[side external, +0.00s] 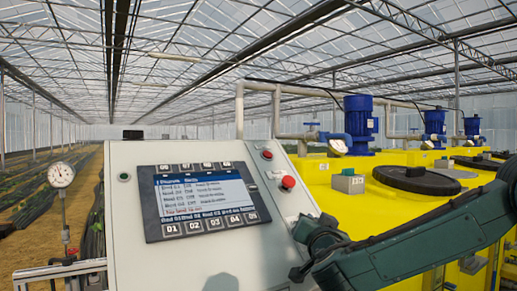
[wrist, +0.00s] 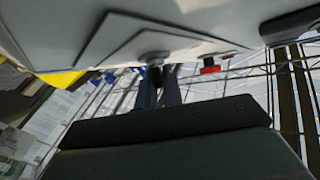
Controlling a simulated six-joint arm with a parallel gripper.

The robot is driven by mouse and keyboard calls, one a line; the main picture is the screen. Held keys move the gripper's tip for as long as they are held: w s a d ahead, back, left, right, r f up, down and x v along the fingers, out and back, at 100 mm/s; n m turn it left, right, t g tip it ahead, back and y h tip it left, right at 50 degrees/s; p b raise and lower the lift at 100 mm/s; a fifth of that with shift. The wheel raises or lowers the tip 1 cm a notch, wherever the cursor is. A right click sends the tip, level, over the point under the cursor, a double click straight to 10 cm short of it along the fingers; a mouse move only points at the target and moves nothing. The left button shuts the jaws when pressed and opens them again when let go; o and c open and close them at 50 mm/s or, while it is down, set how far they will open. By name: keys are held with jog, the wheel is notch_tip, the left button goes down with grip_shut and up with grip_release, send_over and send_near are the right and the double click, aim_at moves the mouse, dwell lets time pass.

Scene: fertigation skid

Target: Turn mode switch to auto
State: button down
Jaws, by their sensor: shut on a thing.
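The mode switch (wrist: 153,60) shows in the wrist view as a small round grey base with a dark knob, on the pale control panel. My gripper (wrist: 158,76) has its two fingers closed around the dark knob. The fingers hide much of the knob, so I cannot read its pointing direction. In the side external view my gripper (side external: 305,228) reaches the lower right of the sloped control panel (side external: 225,250), and the switch is hidden there behind my gripper.
A red push button (side external: 288,182) sits above my gripper on the panel, with a smaller red one (side external: 267,154) higher up. A screen (side external: 205,195) with keys is on the left. Yellow tanks (side external: 340,190) with blue pumps (side external: 360,120) stand behind, and a gauge (side external: 61,175) is at left.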

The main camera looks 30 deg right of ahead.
jog(key=shift+f+m+g+h, duration=0.1)
jog(key=shift+m+g+h, duration=0.35)
jog(key=shift+m, duration=0.35)
jog(key=shift+g, duration=0.25)
jog(key=c, duration=1.5)
grip_release()
jog(key=shift+c, duration=0.2)
jog(key=shift+a, duration=0.1)
jog(key=v, duration=0.7)
jog(key=shift+s, duration=0.15)
